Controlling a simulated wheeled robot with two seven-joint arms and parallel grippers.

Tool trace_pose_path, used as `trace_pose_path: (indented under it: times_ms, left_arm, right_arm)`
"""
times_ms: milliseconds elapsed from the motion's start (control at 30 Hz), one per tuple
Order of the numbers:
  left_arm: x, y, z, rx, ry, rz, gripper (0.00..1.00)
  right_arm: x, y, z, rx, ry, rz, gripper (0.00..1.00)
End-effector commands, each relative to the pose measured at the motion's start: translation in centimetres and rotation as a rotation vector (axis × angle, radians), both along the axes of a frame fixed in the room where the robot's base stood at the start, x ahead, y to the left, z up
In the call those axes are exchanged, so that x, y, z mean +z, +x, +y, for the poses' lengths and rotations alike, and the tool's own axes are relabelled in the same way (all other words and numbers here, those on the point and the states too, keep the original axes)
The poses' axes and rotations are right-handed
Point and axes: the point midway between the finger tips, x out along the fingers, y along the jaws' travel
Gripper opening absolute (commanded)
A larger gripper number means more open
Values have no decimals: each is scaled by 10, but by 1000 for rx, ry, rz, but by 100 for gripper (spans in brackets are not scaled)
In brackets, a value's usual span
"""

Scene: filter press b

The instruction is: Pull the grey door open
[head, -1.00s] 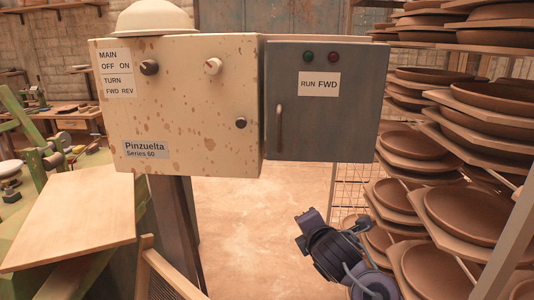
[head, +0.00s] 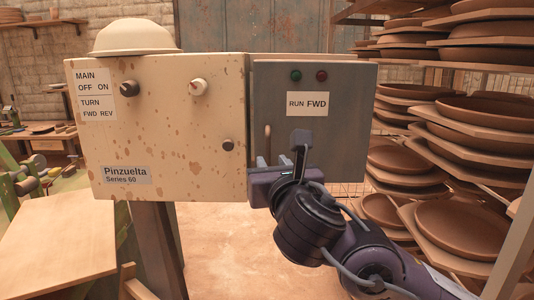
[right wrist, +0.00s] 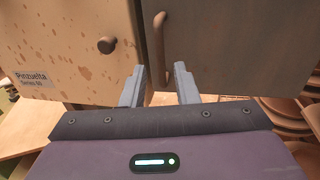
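The grey door (head: 340,135) is the front of the right-hand box, with a "RUN FWD" label and a green and a red lamp above it. It looks shut. Its upright handle (head: 267,138) is near the door's left edge; it also shows in the right wrist view (right wrist: 159,35). My right gripper (head: 267,160) is just below the handle in the head view. In the right wrist view its two fingers (right wrist: 160,83) are apart with nothing between them, and the handle is ahead of the gap. I cannot tell any contact. My left gripper is not in view.
The cream cabinet (head: 170,150), with knobs and a "Pinzuelta" label, adjoins the door's left side. A cream bowl-shaped thing (head: 135,38) rests on top. Racks of brown dishes (head: 465,230) stand close on the right. A wooden board (head: 60,235) is at lower left.

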Motion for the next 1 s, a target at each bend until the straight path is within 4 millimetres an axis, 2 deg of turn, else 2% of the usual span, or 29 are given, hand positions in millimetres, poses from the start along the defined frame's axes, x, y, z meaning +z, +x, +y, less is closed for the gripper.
trace_pose_path:
  times_ms: [100, 300, 433, 667, 767, 900, 1000]
  left_arm:
    - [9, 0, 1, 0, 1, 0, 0]
    - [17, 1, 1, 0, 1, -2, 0]
    - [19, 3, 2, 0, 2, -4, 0]
    - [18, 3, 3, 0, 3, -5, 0]
    - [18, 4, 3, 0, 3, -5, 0]
    - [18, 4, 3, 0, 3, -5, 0]
    - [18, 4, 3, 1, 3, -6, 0]
  right_arm:
    - [3, 21, 4, -2, 0, 2, 28]
    - [2, 47, 9, -1, 2, 2, 28]
    - [1, 54, 11, 0, 3, 1, 28]
    - [0, 55, 11, 0, 3, 1, 28]
    - [0, 55, 11, 0, 3, 1, 18]
    - [0, 55, 11, 0, 3, 1, 0]
    - [0, 55, 11, 0, 3, 1, 0]
